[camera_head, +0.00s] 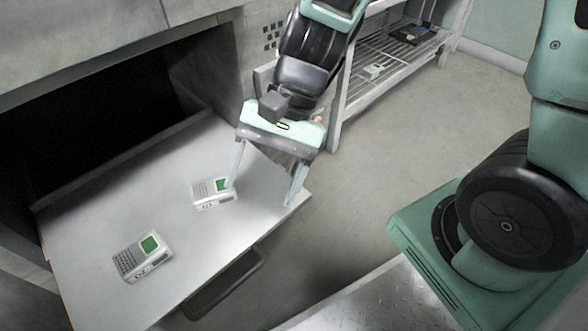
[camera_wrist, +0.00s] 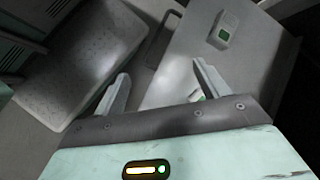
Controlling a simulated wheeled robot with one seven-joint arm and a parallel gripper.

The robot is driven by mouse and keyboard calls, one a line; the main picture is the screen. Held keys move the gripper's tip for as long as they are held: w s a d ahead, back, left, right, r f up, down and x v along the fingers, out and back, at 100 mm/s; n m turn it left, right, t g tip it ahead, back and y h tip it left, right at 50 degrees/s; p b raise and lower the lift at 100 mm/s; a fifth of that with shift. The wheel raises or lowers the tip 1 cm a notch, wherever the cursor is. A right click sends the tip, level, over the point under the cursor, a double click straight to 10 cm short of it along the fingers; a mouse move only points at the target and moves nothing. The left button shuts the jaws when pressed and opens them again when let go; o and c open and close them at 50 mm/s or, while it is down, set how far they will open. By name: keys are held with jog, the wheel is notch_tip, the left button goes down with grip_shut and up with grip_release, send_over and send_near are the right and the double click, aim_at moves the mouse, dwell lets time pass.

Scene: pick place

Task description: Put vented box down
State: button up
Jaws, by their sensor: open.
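Two small white-and-grey vented boxes with green squares lie on a pale open door panel (camera_head: 190,265). One vented box (camera_head: 210,200) is beside the left finger of my gripper (camera_head: 261,194), which overlaps its right end; I cannot tell whether they touch. The other vented box (camera_head: 135,262) lies nearer the front left. My gripper is open, low over the panel's right edge, with nothing between its fingers. In the wrist view my gripper (camera_wrist: 160,72) is spread.
A dark open cavity (camera_head: 90,110) lies behind the panel, and a dark handle (camera_head: 215,290) sits at its front edge. A wire shelf rack (camera_head: 390,65) with small items stands at the back. Open floor (camera_head: 370,170) lies right of the panel.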

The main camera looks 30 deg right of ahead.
jog(key=s+d+r+n+t+h, duration=0.3)
jog(key=s+r+n+h, duration=0.1)
jog(key=n, duration=1)
jog(key=shift+s+d+h, duration=0.2)
jog(key=shift+s+h, duration=0.5)
jog(key=shift+h, duration=0.3)
